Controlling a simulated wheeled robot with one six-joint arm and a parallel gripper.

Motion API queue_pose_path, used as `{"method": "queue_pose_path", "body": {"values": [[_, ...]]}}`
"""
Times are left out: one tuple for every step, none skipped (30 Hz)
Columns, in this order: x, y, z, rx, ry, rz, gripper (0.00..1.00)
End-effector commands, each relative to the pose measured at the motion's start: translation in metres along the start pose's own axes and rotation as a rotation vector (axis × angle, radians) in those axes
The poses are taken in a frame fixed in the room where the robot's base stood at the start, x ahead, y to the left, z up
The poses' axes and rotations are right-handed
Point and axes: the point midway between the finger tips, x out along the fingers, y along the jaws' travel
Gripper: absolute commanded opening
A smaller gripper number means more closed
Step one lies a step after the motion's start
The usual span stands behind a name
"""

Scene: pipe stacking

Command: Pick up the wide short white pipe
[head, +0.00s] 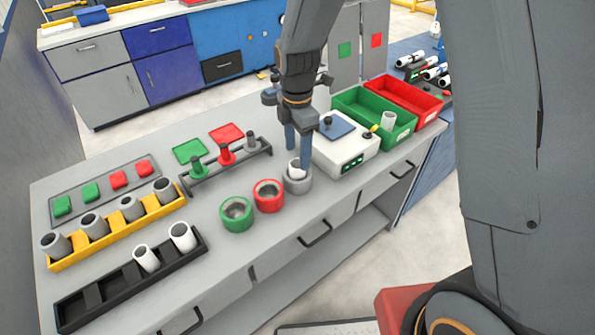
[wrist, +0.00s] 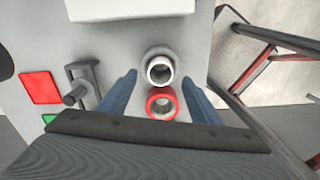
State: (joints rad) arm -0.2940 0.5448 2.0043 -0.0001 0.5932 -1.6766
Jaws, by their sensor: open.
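A short white pipe (head: 294,169) stands upright in the grey ring holder (head: 299,185). In the wrist view this pipe (wrist: 160,70) shows from above, just beyond the red ring. My gripper (head: 297,160) is open, pointing down, with its blue fingers close to this pipe; I cannot tell if they touch it. In the wrist view the fingers (wrist: 161,82) stand apart to its left and right. Two more white pipes stand in the black rack (head: 90,293): a wider one (head: 182,237) and a narrower one (head: 146,258).
A red ring (head: 268,196) and a green ring (head: 237,214) stand left of the grey one. A white box (head: 345,150) stands close behind. A green bin (head: 345,100) holds another white pipe (head: 388,122). A yellow rack (head: 120,232) holds several grey pipes.

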Motion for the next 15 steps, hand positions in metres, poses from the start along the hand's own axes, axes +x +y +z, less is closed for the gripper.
{"method": "queue_pose_path", "body": {"values": [[0.005,-0.003,-0.001,0.0,0.0,-0.004,0.58],[0.009,-0.002,-0.001,0.0,0.0,-0.004,0.58],[0.013,-0.002,-0.001,0.0,0.0,-0.002,0.58],[0.016,-0.002,-0.001,0.001,0.0,-0.002,0.58],[0.019,-0.002,-0.001,0.001,0.0,-0.003,0.58],[0.022,-0.002,0.0,0.001,0.0,-0.002,0.58],[0.023,-0.001,0.0,0.001,0.0,0.0,0.58],[0.024,-0.001,0.0,0.001,0.0,0.0,0.58],[0.025,-0.001,0.0,0.001,0.0,0.001,0.58],[0.025,-0.001,0.0,0.001,0.0,0.001,0.58],[0.026,-0.001,0.0,0.001,0.0,0.001,0.58],[0.026,-0.001,0.0,0.001,0.0,0.001,0.58],[0.026,-0.001,0.0,0.001,0.0,0.001,0.58],[0.026,-0.001,0.0,0.001,0.0,0.001,0.58],[0.026,-0.001,0.0,0.001,0.0,0.001,0.58]]}}
